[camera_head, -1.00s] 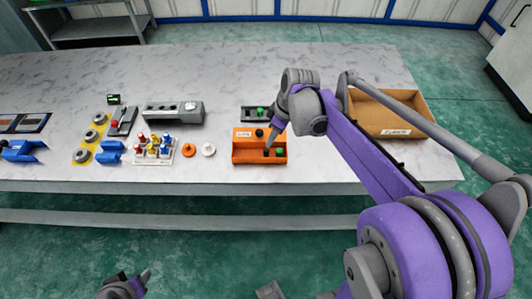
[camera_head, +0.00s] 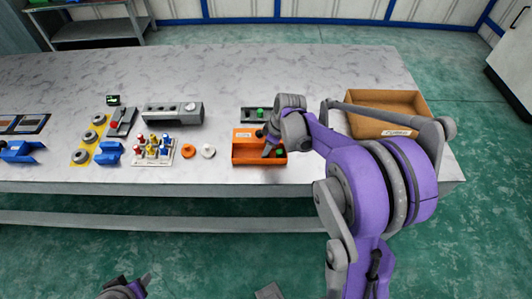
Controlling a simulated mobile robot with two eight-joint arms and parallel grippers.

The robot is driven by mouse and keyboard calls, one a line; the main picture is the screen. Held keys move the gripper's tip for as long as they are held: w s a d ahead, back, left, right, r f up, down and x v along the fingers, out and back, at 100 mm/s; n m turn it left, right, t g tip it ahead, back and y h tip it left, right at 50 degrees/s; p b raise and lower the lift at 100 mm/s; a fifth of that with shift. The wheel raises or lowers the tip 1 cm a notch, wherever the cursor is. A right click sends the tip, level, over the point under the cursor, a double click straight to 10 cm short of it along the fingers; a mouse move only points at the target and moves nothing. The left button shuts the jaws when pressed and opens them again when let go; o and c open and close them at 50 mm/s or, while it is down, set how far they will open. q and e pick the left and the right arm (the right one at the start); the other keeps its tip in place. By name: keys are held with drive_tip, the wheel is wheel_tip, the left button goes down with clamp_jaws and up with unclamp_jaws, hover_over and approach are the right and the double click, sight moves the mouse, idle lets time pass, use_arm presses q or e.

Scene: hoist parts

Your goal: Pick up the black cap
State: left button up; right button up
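An orange box (camera_head: 240,155) with a white label stands near the front edge of the table. A small black round piece, seemingly the black cap (camera_head: 260,133), shows at the back of this box, partly behind my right gripper. My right gripper (camera_head: 267,153) points down into the box, right of its middle. Its fingers are small and dark here, so I cannot tell whether they are apart or hold anything. A green piece lies at the box's right end, mostly hidden by the gripper. My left gripper (camera_head: 132,287) is low at the bottom edge, away from the table, with its fingertips apart.
A grey holder with a green button (camera_head: 260,113) stands behind the orange box. A cardboard box (camera_head: 415,104) is at the right. An orange ring (camera_head: 188,151), a white ring (camera_head: 208,151) and a rack of coloured pieces (camera_head: 153,150) are to the left. The table's back is clear.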

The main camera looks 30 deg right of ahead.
drive_tip(key=shift+f, duration=0.35)
clamp_jaws()
drive_tip(key=shift+r, duration=0.15)
